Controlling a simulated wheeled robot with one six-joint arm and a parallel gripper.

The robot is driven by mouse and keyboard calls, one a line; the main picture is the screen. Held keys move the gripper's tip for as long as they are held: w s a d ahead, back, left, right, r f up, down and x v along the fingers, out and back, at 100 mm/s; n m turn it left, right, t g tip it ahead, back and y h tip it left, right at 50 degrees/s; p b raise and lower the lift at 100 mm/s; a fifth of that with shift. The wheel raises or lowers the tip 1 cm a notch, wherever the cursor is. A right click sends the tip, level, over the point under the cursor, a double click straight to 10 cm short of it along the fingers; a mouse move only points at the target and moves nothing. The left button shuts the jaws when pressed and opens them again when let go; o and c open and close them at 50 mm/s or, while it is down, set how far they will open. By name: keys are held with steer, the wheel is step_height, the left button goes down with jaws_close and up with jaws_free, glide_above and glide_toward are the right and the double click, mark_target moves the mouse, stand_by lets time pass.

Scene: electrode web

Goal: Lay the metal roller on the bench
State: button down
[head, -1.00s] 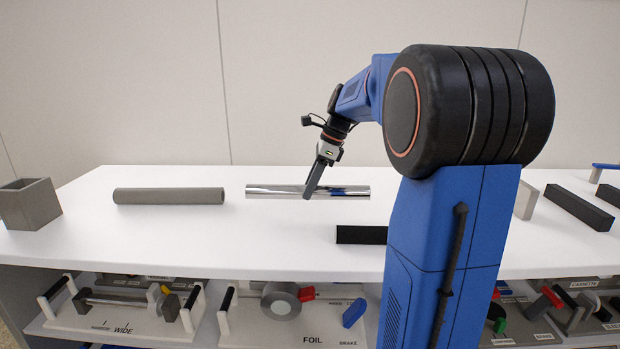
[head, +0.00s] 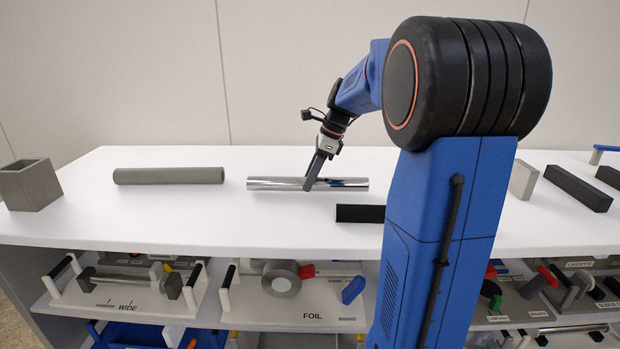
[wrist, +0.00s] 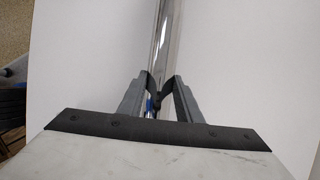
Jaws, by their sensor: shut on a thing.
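The metal roller (head: 275,184) is a shiny chrome cylinder, lying level at the middle of the white bench (head: 200,222) in the head view. My gripper (head: 309,184) comes down on it from above, near the middle of its length, and is shut on it. The wrist view shows the roller (wrist: 166,45) running away from between the two fingers (wrist: 160,100). Whether the roller touches the bench or hangs just above it, I cannot tell. The fingertips partly hide its middle.
A grey roller (head: 168,176) lies to the left, with a grey open box (head: 30,185) at the far left. A black block (head: 360,213) lies in front of the metal roller. Other black bars (head: 577,188) lie at the right. Shelves with labelled trays (head: 120,288) are below.

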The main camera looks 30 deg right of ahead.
steer(key=shift+f, duration=0.5)
jaws_free()
steer(key=shift+f, duration=0.1)
stand_by(0.5)
steer(key=shift+r, duration=4.95)
steer(key=shift+r, duration=0.1)
steer(key=v, duration=1.7)
steer(key=shift+r, duration=0.25)
